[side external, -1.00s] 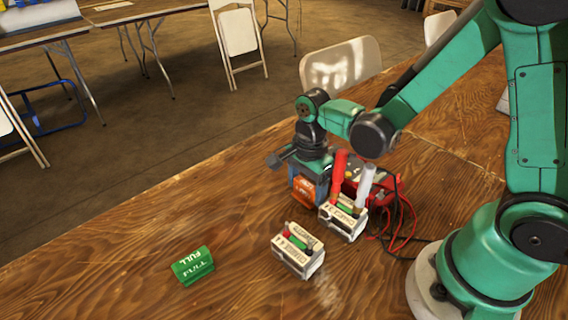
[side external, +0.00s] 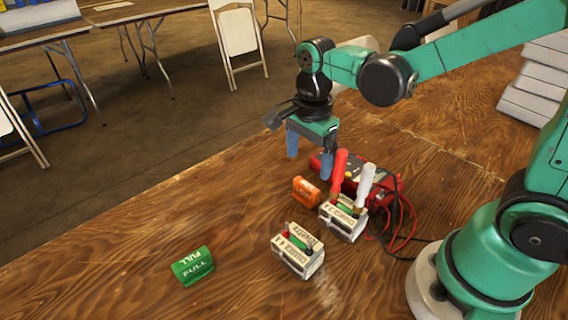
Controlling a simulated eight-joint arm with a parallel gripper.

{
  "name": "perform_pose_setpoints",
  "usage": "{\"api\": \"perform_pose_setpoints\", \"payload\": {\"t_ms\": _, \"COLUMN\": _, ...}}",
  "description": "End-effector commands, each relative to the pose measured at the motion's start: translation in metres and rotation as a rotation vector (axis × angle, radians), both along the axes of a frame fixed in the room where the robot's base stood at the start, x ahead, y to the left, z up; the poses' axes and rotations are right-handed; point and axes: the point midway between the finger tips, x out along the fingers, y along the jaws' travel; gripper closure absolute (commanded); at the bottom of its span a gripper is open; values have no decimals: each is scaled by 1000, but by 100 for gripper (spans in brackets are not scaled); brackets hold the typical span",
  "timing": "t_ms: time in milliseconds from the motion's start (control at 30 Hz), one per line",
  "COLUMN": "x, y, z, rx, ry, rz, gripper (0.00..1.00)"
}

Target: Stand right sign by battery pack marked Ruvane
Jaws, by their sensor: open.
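An orange sign (side external: 306,191) stands on the wooden table, just left of the rear battery pack (side external: 343,220); its lettering is too small to read. A green sign (side external: 193,266) reading FULL rests alone at the front left. The rear pack is pale, with red and white clamp handles on top. A second pale battery pack (side external: 297,256) stands nearer the front.
A red charger (side external: 362,175) sits behind the rear pack, with red and black cables (side external: 402,222) looping to its right. The table (side external: 130,240) is clear between the green sign and the packs. Folding chairs stand beyond the table edge.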

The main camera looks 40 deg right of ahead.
Motion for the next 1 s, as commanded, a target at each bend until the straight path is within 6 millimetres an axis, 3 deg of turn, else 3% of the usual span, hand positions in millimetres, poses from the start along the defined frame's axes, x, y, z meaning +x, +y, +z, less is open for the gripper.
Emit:
{"api": "perform_pose_setpoints", "payload": {"t_ms": 100, "x": -1, "y": 0, "z": 19, "rx": 0, "ry": 0, "rz": 0, "gripper": 14}}
{"api": "perform_pose_setpoints", "payload": {"t_ms": 333, "x": 0, "y": 0, "z": 43, "rx": 0, "ry": 0, "rz": 0, "gripper": 14}}
{"api": "perform_pose_setpoints", "payload": {"t_ms": 833, "x": 0, "y": 0, "z": 49, "rx": 3, "ry": -9, "rz": 17, "gripper": 14}}
{"api": "perform_pose_setpoints", "payload": {"t_ms": 1000, "x": -1, "y": 0, "z": 53, "rx": 16, "ry": -110, "rz": 220, "gripper": 14}}
